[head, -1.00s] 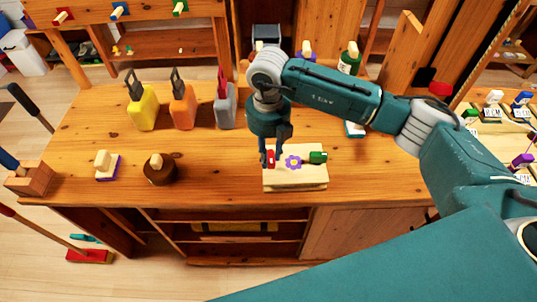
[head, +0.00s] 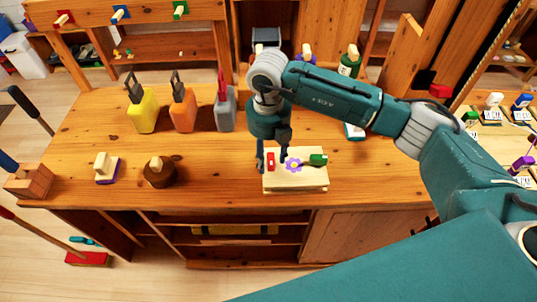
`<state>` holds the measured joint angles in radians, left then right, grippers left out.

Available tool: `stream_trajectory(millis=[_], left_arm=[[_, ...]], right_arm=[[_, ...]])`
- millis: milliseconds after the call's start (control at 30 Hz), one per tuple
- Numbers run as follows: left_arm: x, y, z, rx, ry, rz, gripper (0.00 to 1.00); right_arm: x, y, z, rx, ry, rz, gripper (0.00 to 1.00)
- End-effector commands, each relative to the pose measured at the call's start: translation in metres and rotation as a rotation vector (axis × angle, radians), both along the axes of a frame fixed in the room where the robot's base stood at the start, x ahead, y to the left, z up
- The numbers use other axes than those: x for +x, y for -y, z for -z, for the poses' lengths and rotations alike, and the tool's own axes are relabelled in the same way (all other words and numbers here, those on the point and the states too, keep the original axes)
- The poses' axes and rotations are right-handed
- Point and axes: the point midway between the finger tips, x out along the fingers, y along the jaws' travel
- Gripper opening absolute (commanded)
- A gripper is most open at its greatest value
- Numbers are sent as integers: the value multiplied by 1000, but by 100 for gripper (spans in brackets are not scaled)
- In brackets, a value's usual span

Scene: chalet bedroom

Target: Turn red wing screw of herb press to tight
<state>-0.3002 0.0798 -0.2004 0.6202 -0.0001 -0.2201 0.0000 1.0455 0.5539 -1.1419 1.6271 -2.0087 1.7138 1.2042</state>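The herb press (head: 310,183) is a pale wooden block near the front edge of the table, with a purple flower (head: 293,165) on top. The red wing screw (head: 271,162) is on its left side, its wing pointing front to back in the picture. A green wing screw (head: 317,160) is on its right side, its wing lying left to right. My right gripper (head: 272,161) points down over the press, open, with one finger on each side of the red wing screw and gaps showing. My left gripper is not in view.
Yellow (head: 142,112), orange (head: 183,113) and grey (head: 226,113) bottles stand behind at the left. A round brown press (head: 160,176) and a pale block with a purple base (head: 106,168) sit left of the herb press. The wood between is clear.

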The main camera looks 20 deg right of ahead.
Motion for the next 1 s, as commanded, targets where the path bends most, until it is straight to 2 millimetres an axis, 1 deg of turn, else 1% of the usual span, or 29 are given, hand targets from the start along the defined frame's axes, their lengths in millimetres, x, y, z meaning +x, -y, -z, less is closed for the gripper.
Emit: stream_trajectory(millis=[133,233,367,500,600,700,833,1000], left_arm=[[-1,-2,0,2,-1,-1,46],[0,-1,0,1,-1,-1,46],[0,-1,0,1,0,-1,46],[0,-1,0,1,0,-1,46],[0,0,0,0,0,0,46],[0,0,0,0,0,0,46],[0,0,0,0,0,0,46],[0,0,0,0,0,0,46]], right_arm=[[0,0,-4,1,0,-1,46],[1,0,-16,1,1,-1,46],[1,0,-43,1,4,-1,46],[1,0,-73,0,4,-1,46],[1,0,-92,0,3,-1,46],[0,0,-107,0,3,0,46],[0,0,-117,1,1,-1,46],[0,0,-120,-1,0,0,46]])
